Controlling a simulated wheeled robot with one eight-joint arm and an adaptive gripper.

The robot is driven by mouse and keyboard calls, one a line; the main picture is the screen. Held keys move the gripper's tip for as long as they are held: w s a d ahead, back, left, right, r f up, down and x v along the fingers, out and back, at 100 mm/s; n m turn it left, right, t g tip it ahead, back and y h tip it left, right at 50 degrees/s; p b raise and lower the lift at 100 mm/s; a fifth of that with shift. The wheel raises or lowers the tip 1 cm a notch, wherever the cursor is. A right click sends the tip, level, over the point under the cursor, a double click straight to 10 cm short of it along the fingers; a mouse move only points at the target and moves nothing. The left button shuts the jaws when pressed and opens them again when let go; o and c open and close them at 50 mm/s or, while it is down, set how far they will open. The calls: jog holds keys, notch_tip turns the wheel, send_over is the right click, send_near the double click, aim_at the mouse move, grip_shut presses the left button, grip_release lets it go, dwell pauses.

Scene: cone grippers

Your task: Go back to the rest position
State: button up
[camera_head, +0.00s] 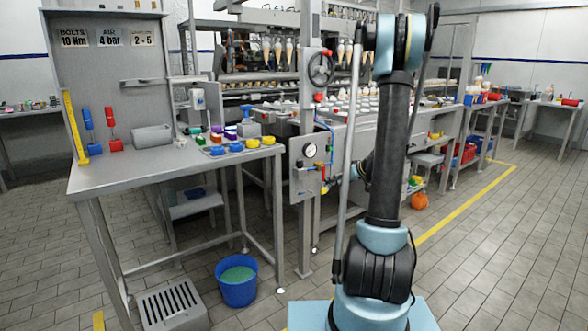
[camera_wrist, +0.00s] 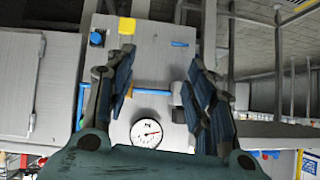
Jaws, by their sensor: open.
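My gripper (camera_wrist: 160,80) is open in the wrist view, with its two dark fingers spread apart. Nothing is held between them. Behind the gap I see a grey panel (camera_wrist: 150,60) with a blue pipe (camera_wrist: 152,92) running across it. A round white gauge (camera_wrist: 146,133) shows near the gripper's base. In the head view my arm rises from its base, bends over at the top and reaches down toward the same panel (camera_head: 303,181), below the gauge (camera_head: 310,150). The gripper there is small and partly hidden by my arm. I cannot tell whether it touches anything.
A grey workbench (camera_head: 110,180) with tools and coloured parts stands at the left. A blue bucket (camera_head: 238,292) and a grey slotted box (camera_head: 172,306) are on the floor. The long machine (camera_head: 345,130) stands behind my arm. Tiled floor (camera_head: 500,265) is open at the right.

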jog(key=s+a+r+m+g+h, duration=0.1)
jog(key=s+a+r+g+h, duration=0.15)
jog(key=s, duration=0.85)
jog(key=s+a+r+m+g+h, duration=0.1)
jog(key=s+a+r+m, duration=0.2)
jog(key=s, duration=0.9)
jog(key=s+d+f+m+g+h, duration=0.1)
jog(key=s+d+f, duration=0.1)
jog(key=s, duration=0.8)
jog(key=s+d+f+m+g+h, duration=0.1)
jog(key=s+f+h, duration=0.1)
jog(key=s, duration=0.9)
jog(key=shift+d, duration=0.35)
jog(key=shift+g, duration=0.25)
jog(key=shift+w+f, duration=0.15)
jog(key=shift+w, duration=0.3)
